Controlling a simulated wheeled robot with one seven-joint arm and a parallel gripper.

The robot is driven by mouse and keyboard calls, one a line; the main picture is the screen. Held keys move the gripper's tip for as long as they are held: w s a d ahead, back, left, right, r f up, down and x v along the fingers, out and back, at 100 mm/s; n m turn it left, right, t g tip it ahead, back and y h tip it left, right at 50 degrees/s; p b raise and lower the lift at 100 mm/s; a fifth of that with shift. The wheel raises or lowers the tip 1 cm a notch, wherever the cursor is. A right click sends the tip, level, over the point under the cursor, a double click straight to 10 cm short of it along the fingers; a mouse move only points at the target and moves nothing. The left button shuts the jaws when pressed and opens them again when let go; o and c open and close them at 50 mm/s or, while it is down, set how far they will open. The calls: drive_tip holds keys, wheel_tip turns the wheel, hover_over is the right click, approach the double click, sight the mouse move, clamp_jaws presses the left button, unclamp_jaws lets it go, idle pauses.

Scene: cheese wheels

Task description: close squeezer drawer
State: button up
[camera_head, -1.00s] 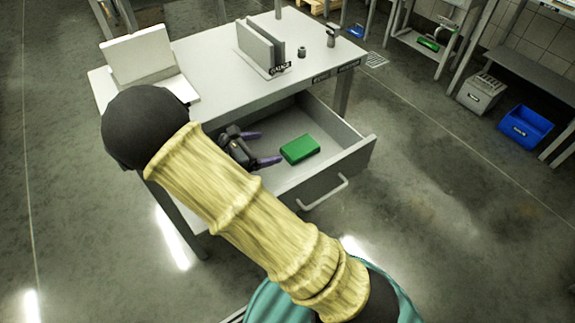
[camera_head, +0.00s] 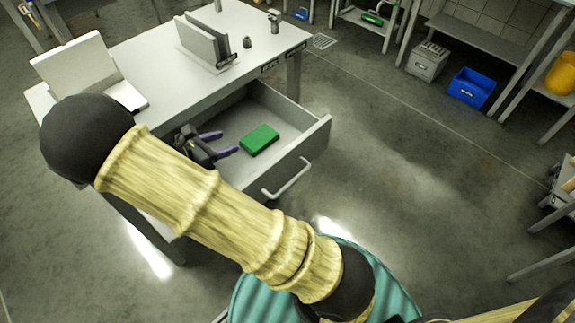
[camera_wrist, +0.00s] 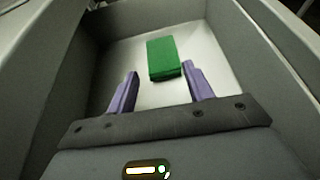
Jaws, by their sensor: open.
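The drawer (camera_head: 318,138) is grey and stands pulled out from under the white table, with a bar handle (camera_head: 288,181) on its front. A green block (camera_head: 259,139) lies on the drawer floor; it also shows in the wrist view (camera_wrist: 163,58). My gripper (camera_head: 224,143) is over the inside of the drawer, its two purple fingers apart with nothing between them. In the wrist view my gripper (camera_wrist: 160,88) points at the green block, which lies just beyond the fingertips. The drawer walls rise on both sides. My forearm hides the near-left part of the drawer.
The table (camera_head: 140,42) carries a white laptop-like object (camera_head: 83,72), an upright grey rack (camera_head: 204,40), a small dark cup (camera_head: 247,42) and a spray bottle (camera_head: 273,20). A blue bin (camera_head: 471,88) and a grey crate (camera_head: 427,62) stand at the right. The floor before the drawer is clear.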

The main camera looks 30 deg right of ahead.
drive_tip(key=shift+m+g+y, duration=0.6)
drive_tip(key=shift+m+g, duration=0.1)
drive_tip(key=shift+m, duration=0.1)
drive_tip(key=r+p, duration=0.1)
drive_tip(key=s+d+r+p, duration=0.1)
drive_tip(key=r+p, duration=0.2)
drive_tip(key=shift+s+d+r, duration=0.1)
drive_tip(key=shift+s+d, duration=0.25)
drive_tip(key=shift+d, duration=0.05)
clamp_jaws()
drive_tip(key=s+d+r+m+y+p, duration=0.1)
drive_tip(key=s+r+m+y+p, duration=0.3)
drive_tip(key=r+p, duration=0.9)
drive_tip(key=s+d+r+m+y+p, duration=0.1)
drive_tip(key=s+r+m+y+p, duration=0.2)
drive_tip(key=r+m+p, duration=0.6)
drive_tip(key=s+d+r+m+y+p, duration=0.1)
drive_tip(key=s+r+m+y+p, duration=0.3)
drive_tip(key=r+p, duration=1.5)
drive_tip(key=s+r+m, duration=0.2)
drive_tip(key=s+r, duration=0.1)
drive_tip(key=r, duration=0.2)
drive_tip(key=shift+d+r+m+y, duration=0.25)
drive_tip(key=shift+r+m+y, duration=0.05)
drive_tip(key=shift+r+m, duration=0.1)
